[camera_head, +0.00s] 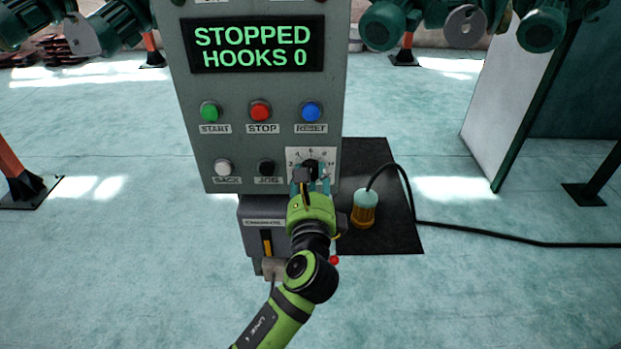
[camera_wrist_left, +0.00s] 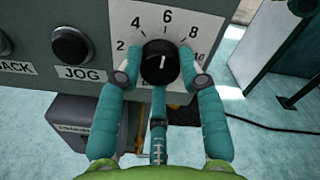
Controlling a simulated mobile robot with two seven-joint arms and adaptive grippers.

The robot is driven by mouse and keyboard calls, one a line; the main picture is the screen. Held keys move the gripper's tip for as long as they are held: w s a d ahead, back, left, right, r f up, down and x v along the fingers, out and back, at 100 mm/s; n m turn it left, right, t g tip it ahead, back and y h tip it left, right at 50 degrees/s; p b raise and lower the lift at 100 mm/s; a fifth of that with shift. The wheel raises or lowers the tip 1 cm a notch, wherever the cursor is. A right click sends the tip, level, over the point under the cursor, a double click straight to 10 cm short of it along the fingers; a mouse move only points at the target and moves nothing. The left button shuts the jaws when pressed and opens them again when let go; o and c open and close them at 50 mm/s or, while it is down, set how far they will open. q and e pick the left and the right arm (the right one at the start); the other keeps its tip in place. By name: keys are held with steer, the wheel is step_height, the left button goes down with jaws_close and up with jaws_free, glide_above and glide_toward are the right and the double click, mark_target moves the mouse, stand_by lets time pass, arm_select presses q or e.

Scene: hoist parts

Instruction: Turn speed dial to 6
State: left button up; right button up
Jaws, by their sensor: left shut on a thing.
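The speed dial is a round black knob on a white scale plate (camera_head: 328,157) at the lower right of the grey control panel. In the left wrist view the knob (camera_wrist_left: 160,57) shows a short white mark, roughly upright and pointing near the 6; the exact setting is hard to read. The numbers 2, 4, 6, 8 and part of a 10 show around it. My left gripper (camera_wrist_left: 161,78) is shut on the knob, with teal fingers at its left and right sides and a third finger below. In the head view the gripper covers the knob's lower part. My right gripper is not in view.
The panel's display (camera_head: 256,46) reads STOPPED, HOOKS 0. A black JOG button (camera_head: 266,167) sits close left of the dial, with the blue RESET button (camera_head: 311,112) above.

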arm_select(q)
steer(key=shift+d+f+n, duration=0.1)
steer(key=shift+f+n, duration=0.2)
steer(key=shift+f, duration=0.05)
steer(key=o, duration=1.1)
steer(key=shift+o, duration=0.2)
steer(key=shift+r, duration=0.15)
steer(key=s, duration=1.2)
